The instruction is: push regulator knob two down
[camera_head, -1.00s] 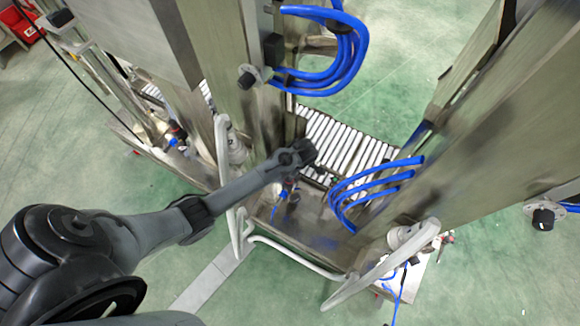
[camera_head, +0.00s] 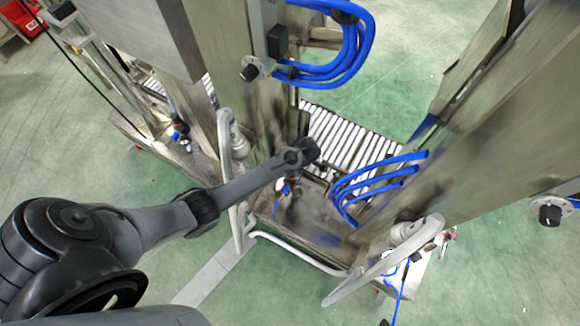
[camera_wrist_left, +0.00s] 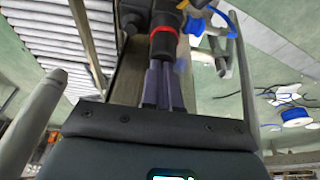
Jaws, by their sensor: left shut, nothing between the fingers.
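My left arm reaches into the machine in the head view, where its wrist hides the fingers. In the left wrist view my left gripper (camera_wrist_left: 164,72) is shut and empty. Its tips are right at a black fitting with a red ring (camera_wrist_left: 164,31), apparently a regulator part; I cannot tell whether they touch. A blue and yellow fitting (camera_wrist_left: 196,22) sits beside it to the right. In the head view small blue and dark fittings (camera_head: 288,187) show just below my wrist. Which part is regulator knob two is not clear. My right gripper is not in view.
A roller conveyor (camera_head: 345,140) lies beyond my wrist. Blue hoses (camera_head: 375,180) curve to its right. Tall metal panels flank the opening. A pale bent guard rail (camera_head: 300,257) runs across the front. A black rotary knob (camera_head: 250,72) is on the left panel.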

